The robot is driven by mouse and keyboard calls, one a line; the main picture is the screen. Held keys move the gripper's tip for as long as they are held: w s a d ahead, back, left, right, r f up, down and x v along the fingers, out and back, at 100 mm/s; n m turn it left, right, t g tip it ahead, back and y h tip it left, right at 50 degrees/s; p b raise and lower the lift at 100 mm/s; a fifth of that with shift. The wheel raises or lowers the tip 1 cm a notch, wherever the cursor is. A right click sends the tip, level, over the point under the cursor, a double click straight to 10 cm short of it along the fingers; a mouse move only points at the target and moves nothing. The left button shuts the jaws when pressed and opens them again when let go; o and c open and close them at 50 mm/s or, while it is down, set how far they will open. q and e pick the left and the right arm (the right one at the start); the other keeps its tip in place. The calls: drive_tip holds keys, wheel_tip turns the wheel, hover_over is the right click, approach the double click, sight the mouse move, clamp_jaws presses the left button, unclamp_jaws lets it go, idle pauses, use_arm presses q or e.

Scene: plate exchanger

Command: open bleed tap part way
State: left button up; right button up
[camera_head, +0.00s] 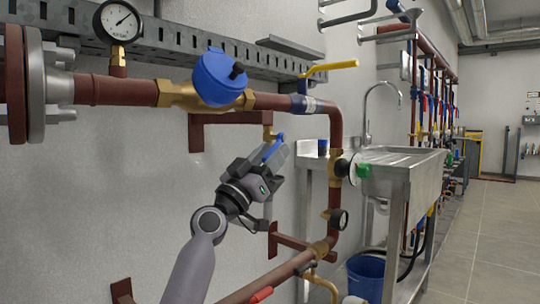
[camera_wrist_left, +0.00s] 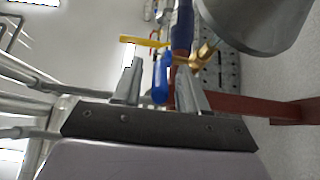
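The bleed tap's blue lever (camera_head: 274,147) hangs below a small brass fitting (camera_head: 268,132) on the upper pipe run. My left gripper (camera_head: 272,153) is at the lever, with its fingers pointing up towards the pipe. In the left wrist view the blue lever (camera_wrist_left: 162,78) lies between the two spread fingers of my left gripper (camera_wrist_left: 160,75). A gap shows on each side of the lever, so the fingers look open around it. Part of the lever's lower end is hidden by the gripper in the head view. My right gripper is not in view.
A pressure gauge (camera_head: 119,20) is at the upper left. A brown pipe drops on the right, near the sink (camera_head: 402,158).

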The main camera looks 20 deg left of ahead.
use_arm(q)
drive_tip(key=shift+s, duration=0.1)
drive_tip(key=shift+s+a+f, duration=0.15)
drive_tip(key=shift+s+f, duration=0.05)
drive_tip(key=v, duration=0.6)
drive_tip(key=shift+p, duration=0.35)
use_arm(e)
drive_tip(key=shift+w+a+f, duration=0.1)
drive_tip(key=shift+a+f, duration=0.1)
use_arm(q)
drive_tip(key=shift+s+f, duration=0.15)
